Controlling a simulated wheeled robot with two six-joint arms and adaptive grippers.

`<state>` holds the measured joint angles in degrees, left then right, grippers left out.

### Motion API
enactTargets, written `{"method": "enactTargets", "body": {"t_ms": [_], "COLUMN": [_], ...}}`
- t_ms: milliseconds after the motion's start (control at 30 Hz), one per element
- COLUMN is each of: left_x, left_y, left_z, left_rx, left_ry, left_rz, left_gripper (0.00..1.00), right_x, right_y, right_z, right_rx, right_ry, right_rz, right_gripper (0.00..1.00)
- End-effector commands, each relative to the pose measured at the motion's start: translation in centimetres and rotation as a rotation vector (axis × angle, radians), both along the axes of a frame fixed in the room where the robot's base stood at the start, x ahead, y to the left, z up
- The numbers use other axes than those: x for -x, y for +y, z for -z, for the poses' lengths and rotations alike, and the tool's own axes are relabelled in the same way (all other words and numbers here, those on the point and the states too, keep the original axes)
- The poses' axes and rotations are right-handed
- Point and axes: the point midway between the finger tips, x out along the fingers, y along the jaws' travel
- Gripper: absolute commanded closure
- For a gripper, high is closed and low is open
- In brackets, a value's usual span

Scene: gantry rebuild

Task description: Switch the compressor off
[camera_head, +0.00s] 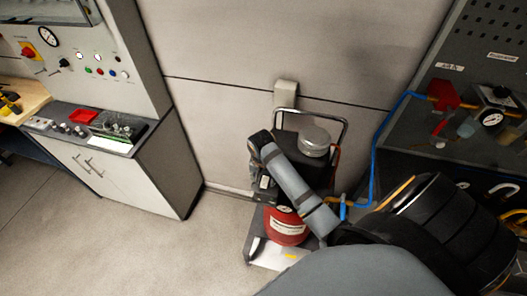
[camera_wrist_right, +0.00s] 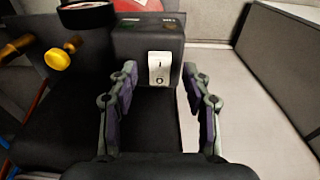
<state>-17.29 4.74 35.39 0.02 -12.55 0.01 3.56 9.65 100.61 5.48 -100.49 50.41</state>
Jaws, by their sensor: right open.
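The compressor stands on the floor in the head view, with a red tank (camera_head: 287,228) and a silver cylinder (camera_head: 314,138) on top. My right arm crosses in front and hides part of it. My right gripper (camera_head: 263,194) is at its left side in that view. In the right wrist view, a black switch box (camera_wrist_right: 125,44) carries a silver plate with a light rocker switch (camera_wrist_right: 159,68). My right gripper (camera_wrist_right: 160,75) is open, with its fingertips to the left and right of the switch and nothing between them. My left gripper is out of view.
A brass knob (camera_wrist_right: 57,59) and a gauge (camera_wrist_right: 87,14) sit left of the switch box. A blue hose (camera_head: 374,150) runs to the panel at right. A cabinet (camera_head: 140,170) stands left, with clear floor (camera_head: 150,240) before it.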

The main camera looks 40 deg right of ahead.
Motion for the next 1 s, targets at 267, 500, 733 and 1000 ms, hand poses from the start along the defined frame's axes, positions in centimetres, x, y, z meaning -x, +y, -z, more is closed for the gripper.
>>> {"method": "enactTargets", "body": {"t_ms": [267,500,733,1000], "left_x": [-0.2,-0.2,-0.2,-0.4], "left_y": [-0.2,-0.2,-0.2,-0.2], "left_z": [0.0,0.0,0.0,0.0], "left_rx": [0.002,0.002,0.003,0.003], "left_ry": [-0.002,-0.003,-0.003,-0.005], "left_rz": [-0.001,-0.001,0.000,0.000], "left_gripper": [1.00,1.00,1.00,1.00], "right_x": [0.2,0.4,0.4,0.4], "right_y": [0.4,0.4,0.4,0.4], "right_z": [-5.1,-6.2,-6.2,-6.1], "right_rx": [0.000,0.001,0.001,0.000], "right_ry": [-0.004,-0.001,-0.001,0.000], "right_rz": [-0.001,-0.001,0.000,0.000], "right_gripper": [0.51,0.51,0.51,0.51]}}
